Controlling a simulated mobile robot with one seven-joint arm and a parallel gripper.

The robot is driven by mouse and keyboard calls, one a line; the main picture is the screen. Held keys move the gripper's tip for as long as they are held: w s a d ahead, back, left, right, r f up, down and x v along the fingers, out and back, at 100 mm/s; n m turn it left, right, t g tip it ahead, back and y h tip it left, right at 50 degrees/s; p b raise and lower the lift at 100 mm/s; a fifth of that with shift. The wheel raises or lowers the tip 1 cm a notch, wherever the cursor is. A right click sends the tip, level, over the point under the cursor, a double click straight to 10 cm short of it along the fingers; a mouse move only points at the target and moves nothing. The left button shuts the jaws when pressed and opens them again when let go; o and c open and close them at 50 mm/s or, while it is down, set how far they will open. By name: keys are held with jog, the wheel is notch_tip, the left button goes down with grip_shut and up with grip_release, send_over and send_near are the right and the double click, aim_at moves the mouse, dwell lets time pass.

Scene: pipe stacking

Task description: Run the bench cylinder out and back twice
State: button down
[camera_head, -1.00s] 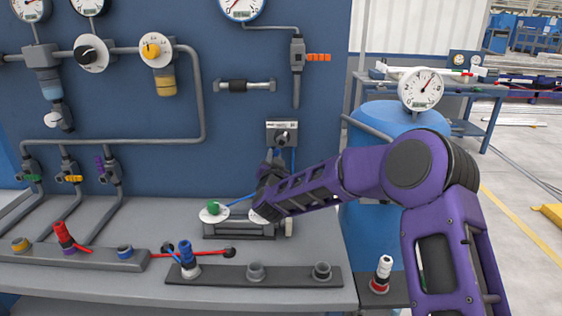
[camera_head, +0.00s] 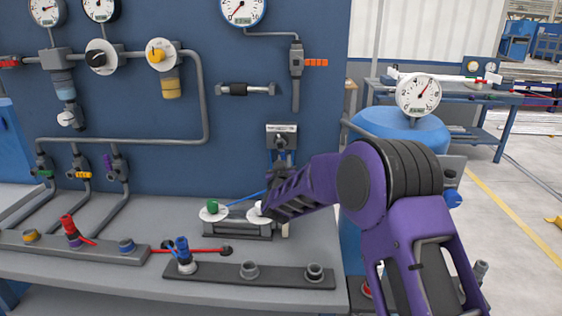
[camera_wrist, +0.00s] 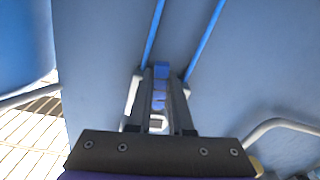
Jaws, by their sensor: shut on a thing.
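A low dark cylinder unit (camera_head: 238,232) lies on the bench, with a green knob (camera_head: 212,207) on a white disc at its left. My arm covers part of its right end. A grey valve block (camera_head: 281,129) is on the blue panel above, with blue hoses below it. My gripper (camera_wrist: 160,85) is at the panel just below the valve block. In the wrist view its fingers are shut on a small blue-and-white part (camera_wrist: 159,98), between two blue hoses. I cannot tell whether this part is the valve's lever. The head view hides the fingertips.
A dark strip with sockets (camera_head: 249,271) lies along the bench front. A blue tank (camera_head: 395,125) with a gauge (camera_head: 418,95) stands at the right, partly behind my arm. Pipes, gauges and knobs cover the panel's left part.

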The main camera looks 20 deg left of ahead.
jog(key=n, duration=0.1)
jog(key=d+n, duration=0.1)
jog(key=n, duration=0.1)
jog(key=d+r+n, duration=0.1)
jog(key=n, duration=0.1)
jog(key=shift+w, duration=0.25)
jog(key=shift+d+r+n, duration=0.1)
jog(key=shift+d+n, duration=0.05)
jog(key=shift+n, duration=0.25)
jog(key=c, duration=0.8)
grip_release()
jog(key=v, duration=1.7)
jog(key=shift+s+p, duration=0.2)
jog(key=shift+p, duration=0.15)
